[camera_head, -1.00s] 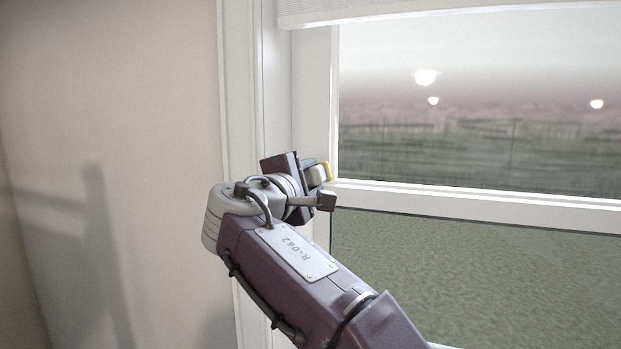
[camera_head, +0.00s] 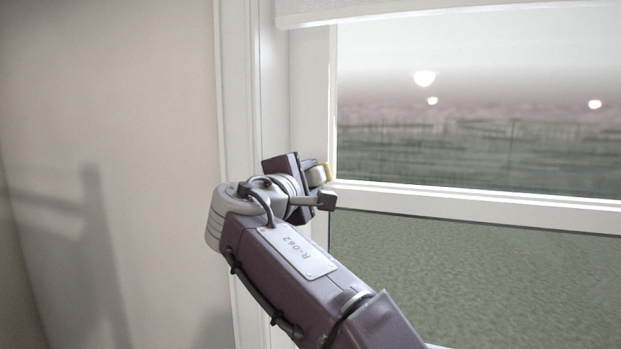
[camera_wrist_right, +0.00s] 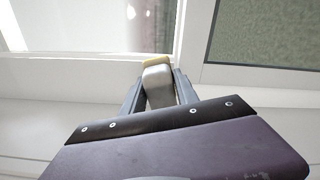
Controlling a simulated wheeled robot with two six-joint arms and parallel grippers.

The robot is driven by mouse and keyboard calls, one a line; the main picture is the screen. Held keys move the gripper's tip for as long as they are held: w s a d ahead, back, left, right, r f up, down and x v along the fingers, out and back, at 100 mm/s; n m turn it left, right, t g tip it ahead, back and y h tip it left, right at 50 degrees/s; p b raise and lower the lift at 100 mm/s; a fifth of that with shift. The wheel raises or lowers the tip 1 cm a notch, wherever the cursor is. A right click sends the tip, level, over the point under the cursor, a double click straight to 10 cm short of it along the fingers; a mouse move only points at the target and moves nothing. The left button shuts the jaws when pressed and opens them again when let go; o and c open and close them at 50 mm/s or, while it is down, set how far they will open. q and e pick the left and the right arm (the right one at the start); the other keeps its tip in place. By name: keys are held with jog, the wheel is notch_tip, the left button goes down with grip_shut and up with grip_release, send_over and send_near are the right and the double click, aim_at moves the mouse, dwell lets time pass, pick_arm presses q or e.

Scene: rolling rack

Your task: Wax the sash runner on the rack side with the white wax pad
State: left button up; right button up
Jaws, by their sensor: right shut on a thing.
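My right gripper (camera_head: 320,174) is at the left side of the window, low beside the upper pane's bottom corner. It is shut on a pale block with a yellow edge (camera_head: 328,171), which seems to be the wax pad. In the right wrist view the pad (camera_wrist_right: 158,86) sits between the two fingers, its yellow end toward the white window frame. I cannot tell whether it touches. The white side jamb (camera_head: 277,95), where the sash runner would lie, rises behind the gripper; the runner itself is not clearly distinguishable. My left gripper is not in view.
The window sash rail (camera_head: 480,203) crosses to the right, with a glass pane (camera_head: 470,130) above and a greenish pane (camera_head: 470,275) below. A white blind (camera_head: 420,10) hangs at the top. A bare wall (camera_head: 110,120) fills the left. No rack shows.

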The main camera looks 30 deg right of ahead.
aim_at(318, 152)
jog(key=shift+w+d, duration=0.2)
jog(key=shift+d, duration=0.05)
dwell(0.5)
dwell(1.1)
jog(key=shift+r, duration=2.2)
